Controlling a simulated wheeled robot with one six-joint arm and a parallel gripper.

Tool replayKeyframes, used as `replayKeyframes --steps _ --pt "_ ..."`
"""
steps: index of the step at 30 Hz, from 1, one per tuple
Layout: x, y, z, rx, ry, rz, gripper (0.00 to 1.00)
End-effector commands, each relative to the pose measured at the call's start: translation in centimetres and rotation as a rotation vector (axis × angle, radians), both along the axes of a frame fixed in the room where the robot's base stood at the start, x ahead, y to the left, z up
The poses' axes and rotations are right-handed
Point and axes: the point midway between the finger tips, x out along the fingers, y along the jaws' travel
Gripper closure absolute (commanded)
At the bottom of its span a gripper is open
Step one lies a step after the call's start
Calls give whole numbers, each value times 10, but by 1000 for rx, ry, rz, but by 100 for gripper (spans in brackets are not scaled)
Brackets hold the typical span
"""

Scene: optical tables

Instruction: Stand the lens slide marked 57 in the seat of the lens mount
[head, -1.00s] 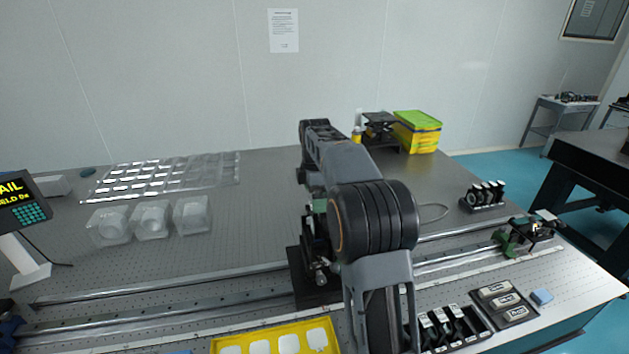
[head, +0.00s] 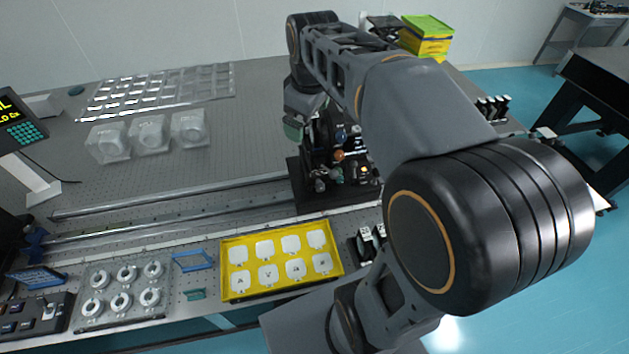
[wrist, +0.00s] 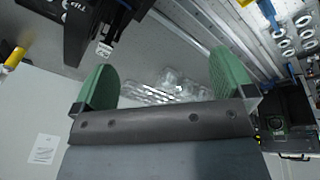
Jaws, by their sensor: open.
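My gripper (wrist: 163,62) is open in the wrist view, its two green fingers wide apart with nothing held between them. In the head view a green finger (head: 293,131) shows beside a dark upright assembly (head: 330,165) on the rail. I cannot tell whether this assembly is the lens mount. In the wrist view a dark device (wrist: 88,25) with a small white label is beyond the left finger. A black rack with pale-topped slides (head: 366,243) is partly hidden by my arm. No mark 57 can be read, so I cannot pick out that slide.
A yellow tray (head: 225,268) of white pieces lies at the table's front. Left of it are a plate with white rings (head: 122,301) and a blue frame (head: 192,261). Clear boxes (head: 148,132) stand behind the rails. The table between boxes and rails is bare.

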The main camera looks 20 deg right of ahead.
Motion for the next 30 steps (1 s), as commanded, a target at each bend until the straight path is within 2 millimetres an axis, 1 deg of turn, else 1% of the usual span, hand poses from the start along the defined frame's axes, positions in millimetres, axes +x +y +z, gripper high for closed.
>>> replayKeyframes --steps 1,3,6,9,12,15,18,30 --pt "-23 9 -7 23 -33 -85 0" --pt "-47 17 -20 60 -74 -207 0" --pt "-76 26 -39 115 -121 -354 0" --pt "-98 32 -56 163 -154 -467 0" --pt "-111 35 -68 196 -175 -541 0" --pt "-118 38 -76 215 -185 -582 0" --pt "-120 39 -78 222 -189 -598 0" --pt "-120 38 -78 222 -186 -598 0"
